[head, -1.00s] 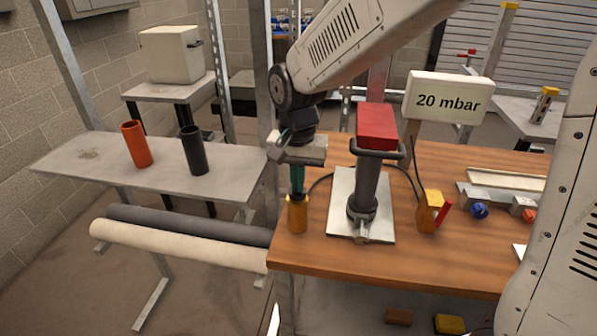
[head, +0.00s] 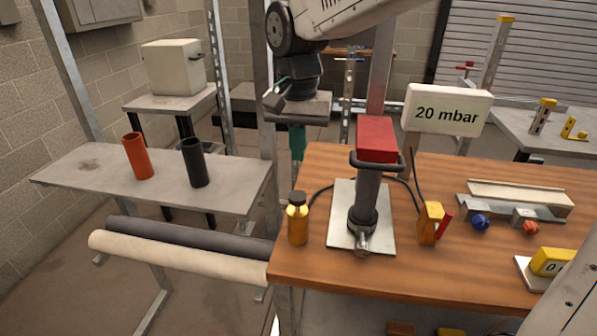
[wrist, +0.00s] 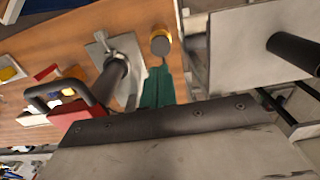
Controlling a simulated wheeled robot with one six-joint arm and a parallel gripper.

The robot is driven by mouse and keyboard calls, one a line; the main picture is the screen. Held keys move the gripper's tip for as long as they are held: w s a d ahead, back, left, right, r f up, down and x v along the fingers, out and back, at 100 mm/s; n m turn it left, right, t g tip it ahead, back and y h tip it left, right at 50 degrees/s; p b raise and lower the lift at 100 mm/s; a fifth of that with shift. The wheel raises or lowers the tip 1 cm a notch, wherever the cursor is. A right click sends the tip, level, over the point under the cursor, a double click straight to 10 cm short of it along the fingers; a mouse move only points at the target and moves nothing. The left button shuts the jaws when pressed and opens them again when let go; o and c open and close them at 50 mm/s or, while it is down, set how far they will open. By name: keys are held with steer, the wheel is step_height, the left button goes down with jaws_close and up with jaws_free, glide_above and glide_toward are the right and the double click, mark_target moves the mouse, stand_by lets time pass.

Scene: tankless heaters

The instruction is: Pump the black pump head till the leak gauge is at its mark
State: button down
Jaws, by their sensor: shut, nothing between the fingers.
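An amber bottle with a black cap (head: 298,220) stands upright at the table's front left corner. It also shows in the wrist view (wrist: 161,46). To its right, a black upright cylinder with a loop handle and a red block on top (head: 377,140) stands on a pale plate. I cannot tell which of these black parts is the pump head. A white sign (head: 447,108) reads 20 mbar. A yellow box (head: 550,261) at the right shows a 0, partly cut off by my arm. My gripper (head: 297,156), with teal fingers, is shut and empty, above and behind the bottle, apart from it.
A yellow block with a red lever (head: 432,222) stands right of the pale plate (head: 345,230). A rail with blue and red knobs (head: 515,212) lies farther right. A grey side shelf (head: 90,170) at left holds an orange tube (head: 138,157) and a black tube (head: 194,163).

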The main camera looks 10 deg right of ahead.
steer(key=shift+r, duration=1.35)
stand_by(0.6)
steer(key=s+d+f+n, duration=0.2)
steer(key=s+d, duration=0.6)
steer(key=s, duration=0.3)
steer(key=s+d+f+n+t, duration=0.1)
steer(key=s+d+f+n, duration=0.1)
steer(key=s+d, duration=0.5)
steer(key=s, duration=0.5)
steer(key=shift+s+d+f+n, duration=0.15)
steer(key=shift+s+d+n, duration=0.15)
steer(key=shift+d, duration=0.05)
steer(key=shift+d, duration=0.1)
